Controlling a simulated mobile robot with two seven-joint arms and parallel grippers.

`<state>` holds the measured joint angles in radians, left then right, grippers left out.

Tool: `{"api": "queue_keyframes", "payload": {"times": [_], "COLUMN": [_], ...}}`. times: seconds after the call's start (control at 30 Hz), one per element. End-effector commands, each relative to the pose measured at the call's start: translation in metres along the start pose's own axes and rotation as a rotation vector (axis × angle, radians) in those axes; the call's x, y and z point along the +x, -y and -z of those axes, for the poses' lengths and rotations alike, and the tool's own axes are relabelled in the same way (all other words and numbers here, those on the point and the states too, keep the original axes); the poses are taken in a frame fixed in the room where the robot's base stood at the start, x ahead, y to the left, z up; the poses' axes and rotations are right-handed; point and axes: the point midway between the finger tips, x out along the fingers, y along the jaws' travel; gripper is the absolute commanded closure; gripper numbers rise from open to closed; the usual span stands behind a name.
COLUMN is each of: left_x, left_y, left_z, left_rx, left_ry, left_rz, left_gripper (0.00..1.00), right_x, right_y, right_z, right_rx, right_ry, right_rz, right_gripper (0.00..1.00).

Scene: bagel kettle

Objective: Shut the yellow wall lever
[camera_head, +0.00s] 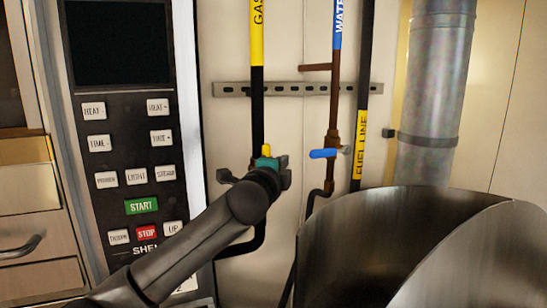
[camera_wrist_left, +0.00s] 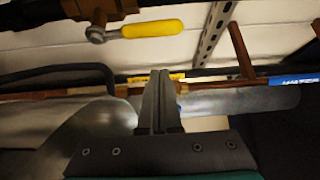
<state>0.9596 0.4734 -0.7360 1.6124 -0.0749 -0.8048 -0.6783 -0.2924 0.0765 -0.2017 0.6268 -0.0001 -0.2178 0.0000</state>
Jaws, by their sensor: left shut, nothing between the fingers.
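The yellow wall lever (camera_head: 266,150) shows as a small yellow tip above my left gripper in the head view, in front of the black lower part of the gas pipe (camera_head: 257,100). The gripper hides the rest of it. In the left wrist view the whole yellow handle (camera_wrist_left: 152,29) shows, joined at its left end to a brown valve body (camera_wrist_left: 95,8). It lies roughly along the pipe direction. My left gripper (camera_head: 268,166) is shut and empty. In the wrist view its fingers (camera_wrist_left: 159,80) are together, apart from the handle in the picture. My right gripper is in neither view.
A blue lever (camera_head: 323,153) sits on the water pipe to the right, close to my gripper. A fuel line pipe (camera_head: 360,130) runs beside it. A large metal kettle (camera_head: 400,225) fills the lower right. A button panel (camera_head: 125,165) stands at left.

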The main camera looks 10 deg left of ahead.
Motion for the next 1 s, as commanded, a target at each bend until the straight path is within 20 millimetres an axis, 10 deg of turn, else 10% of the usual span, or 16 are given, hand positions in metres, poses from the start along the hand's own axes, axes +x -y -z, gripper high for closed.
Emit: {"api": "queue_keyframes", "payload": {"times": [0.53, 1.0], "left_x": [0.055, 0.029], "left_y": [0.000, 0.000], "left_z": [0.001, -0.031], "left_rx": [0.000, -0.001], "left_ry": [0.000, 0.000], "left_rz": [-0.001, 0.000], "left_gripper": [1.00, 1.00], "right_x": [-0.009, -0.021], "right_y": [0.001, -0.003], "right_z": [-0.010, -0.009], "right_rx": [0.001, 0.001], "right_ry": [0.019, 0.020], "right_rz": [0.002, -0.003], "right_gripper": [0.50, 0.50]}}
